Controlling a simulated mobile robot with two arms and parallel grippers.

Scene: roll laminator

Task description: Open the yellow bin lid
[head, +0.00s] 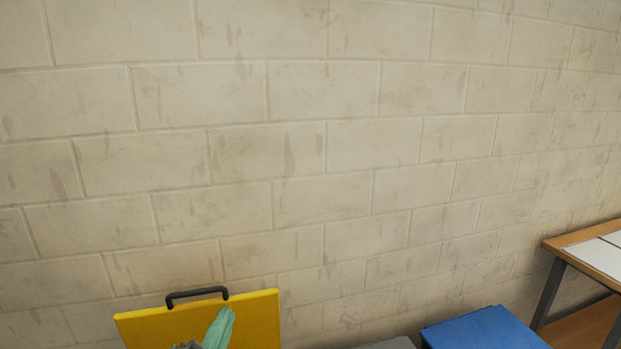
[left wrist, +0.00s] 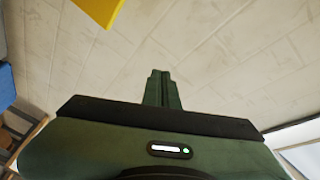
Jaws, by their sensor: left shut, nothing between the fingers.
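The yellow bin lid (head: 262,318) stands raised at the bottom left of the head view, tilted up in front of the wall, with a black handle (head: 197,292) on its top edge. A yellow corner, likely of the lid, also shows at the top of the left wrist view (left wrist: 100,8). My left gripper (head: 222,322) is in front of the lid's face, its green fingers together with nothing between them. In the left wrist view its shut fingers (left wrist: 162,78) point toward the wall. The bin body is out of view. My right gripper is not in view.
A blue lid or box top (head: 485,330) is at the bottom right, with a grey surface (head: 390,344) beside it. A wooden table (head: 575,262) with white sheets stands at the right edge. The block wall (head: 320,150) fills the background.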

